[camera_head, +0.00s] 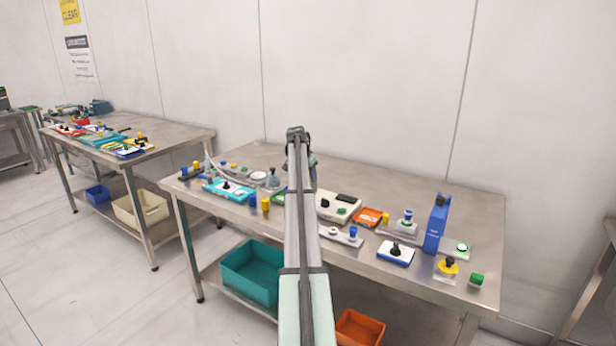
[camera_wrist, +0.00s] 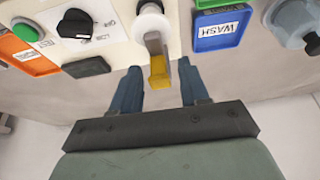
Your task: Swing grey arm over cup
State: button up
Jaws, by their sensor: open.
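In the wrist view, a small arm (camera_wrist: 155,50), grey at its upper part with a yellow end, sticks out from a white round post (camera_wrist: 152,22). My gripper (camera_wrist: 159,72) is open, with one dark blue finger on each side of the yellow end. I cannot tell whether either finger touches it. In the head view my own arm hides the grey arm and most of the gripper. I cannot identify a cup for certain; a grey-blue round part (camera_wrist: 297,22) at the wrist view's top right is cut off by the edge.
A white panel with a black knob (camera_wrist: 75,24) and an orange tray with a green button (camera_wrist: 26,33) lie left. A blue tray marked WASH (camera_wrist: 222,28) is right of the post. In the head view, a tall blue block (camera_head: 437,224) stands on the crowded table's right.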

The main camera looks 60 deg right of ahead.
jog(key=v, duration=1.4)
jog(key=shift+a+f, duration=0.1)
